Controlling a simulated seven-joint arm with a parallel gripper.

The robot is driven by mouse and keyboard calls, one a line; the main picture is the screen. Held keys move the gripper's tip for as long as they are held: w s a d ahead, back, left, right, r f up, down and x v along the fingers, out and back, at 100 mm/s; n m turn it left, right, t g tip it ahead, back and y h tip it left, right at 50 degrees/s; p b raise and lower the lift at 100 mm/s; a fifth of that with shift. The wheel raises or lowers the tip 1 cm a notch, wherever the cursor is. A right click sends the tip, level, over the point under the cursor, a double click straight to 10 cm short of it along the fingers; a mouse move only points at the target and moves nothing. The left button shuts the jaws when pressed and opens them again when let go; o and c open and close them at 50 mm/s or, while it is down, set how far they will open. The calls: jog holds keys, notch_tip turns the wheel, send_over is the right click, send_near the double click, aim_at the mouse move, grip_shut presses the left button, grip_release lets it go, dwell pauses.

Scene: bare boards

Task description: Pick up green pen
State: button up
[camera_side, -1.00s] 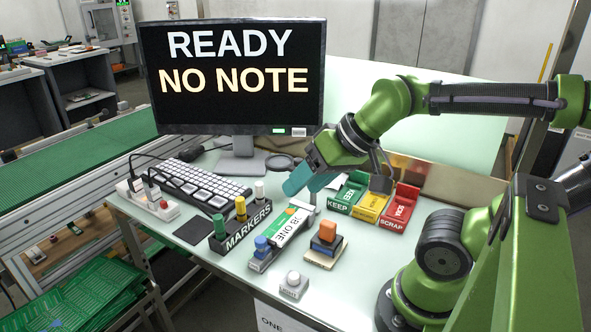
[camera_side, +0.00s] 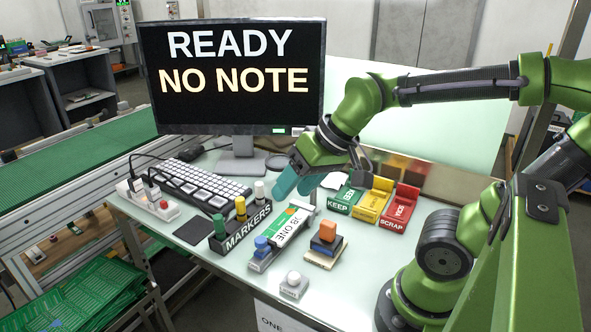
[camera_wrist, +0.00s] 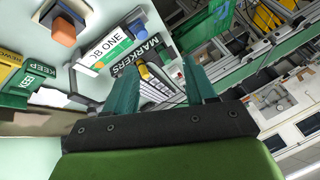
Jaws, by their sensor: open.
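The green pen (camera_side: 219,225) stands upright at the left end of the black MARKERS holder (camera_side: 247,232), with a yellow pen (camera_side: 240,208) and a white pen (camera_side: 259,190) in the same row. My gripper (camera_side: 291,187) is open and empty, with teal fingers. It is above the table, right of and behind the holder, well apart from the green pen. In the wrist view the holder (camera_wrist: 124,66) and the yellow pen (camera_wrist: 141,72) show near the fingers (camera_wrist: 160,90). I cannot make out the green pen there.
An orange-topped block stack (camera_side: 326,240) and a white knob (camera_side: 293,284) are nearby. KEEP, yellow and SCRAP trays (camera_side: 398,210) sit behind right. A keyboard (camera_side: 190,184) and monitor (camera_side: 233,80) stand behind.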

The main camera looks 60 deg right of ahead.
jog(key=w+n+g, duration=0.1)
jog(key=w+g, duration=0.2)
jog(key=w, duration=0.6)
jog(key=n+g+h, duration=0.2)
jog(key=n+g, duration=0.1)
send_over(218, 217)
jog(key=shift+f, duration=1.4)
jog(key=f, duration=1.1)
jog(key=shift+w+d, duration=0.15)
jog(key=shift+w, duration=0.05)
jog(key=shift+s+f, duration=0.1)
jog(key=shift+f, duration=2.55)
grip_shut()
